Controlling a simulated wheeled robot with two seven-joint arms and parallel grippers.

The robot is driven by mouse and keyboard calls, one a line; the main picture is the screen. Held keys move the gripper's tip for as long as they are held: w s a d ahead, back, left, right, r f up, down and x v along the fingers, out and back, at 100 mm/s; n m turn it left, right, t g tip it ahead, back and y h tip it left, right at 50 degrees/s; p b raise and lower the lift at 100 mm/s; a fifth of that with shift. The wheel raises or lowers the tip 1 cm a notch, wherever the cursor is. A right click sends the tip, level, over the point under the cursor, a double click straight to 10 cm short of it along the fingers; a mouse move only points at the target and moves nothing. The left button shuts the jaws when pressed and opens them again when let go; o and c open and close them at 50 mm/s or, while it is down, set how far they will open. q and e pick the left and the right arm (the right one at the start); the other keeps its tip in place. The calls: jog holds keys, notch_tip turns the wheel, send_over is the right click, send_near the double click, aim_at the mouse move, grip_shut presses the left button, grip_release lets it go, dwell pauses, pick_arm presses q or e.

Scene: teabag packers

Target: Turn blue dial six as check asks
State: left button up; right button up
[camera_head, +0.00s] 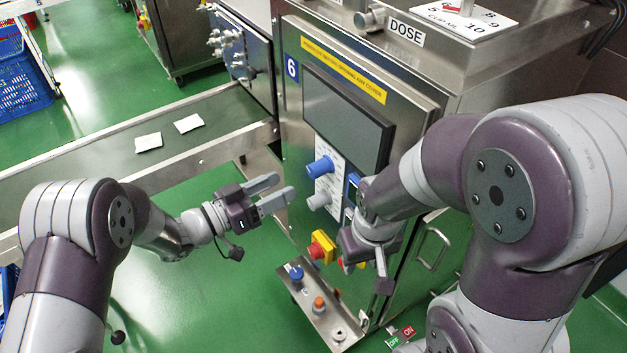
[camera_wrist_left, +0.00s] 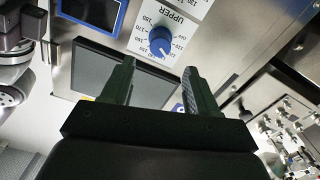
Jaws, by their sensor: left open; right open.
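A grey knob (camera_head: 319,200) sits just below the blue dial. A yellow-and-red button (camera_head: 322,247) is lower on the panel. A dark screen (camera_head: 345,118) is above. A conveyor (camera_head: 100,160) with two white packets runs to the left. A pedestal with buttons (camera_head: 322,318) stands below.

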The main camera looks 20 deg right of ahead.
aim_at(310, 171)
pick_arm(q)
jog(key=b+x, duration=0.2)
jog(key=x, duration=0.7)
jog(key=shift+w+d, duration=0.1)
jog(key=shift+d, duration=0.1)
jog(key=c, duration=1)
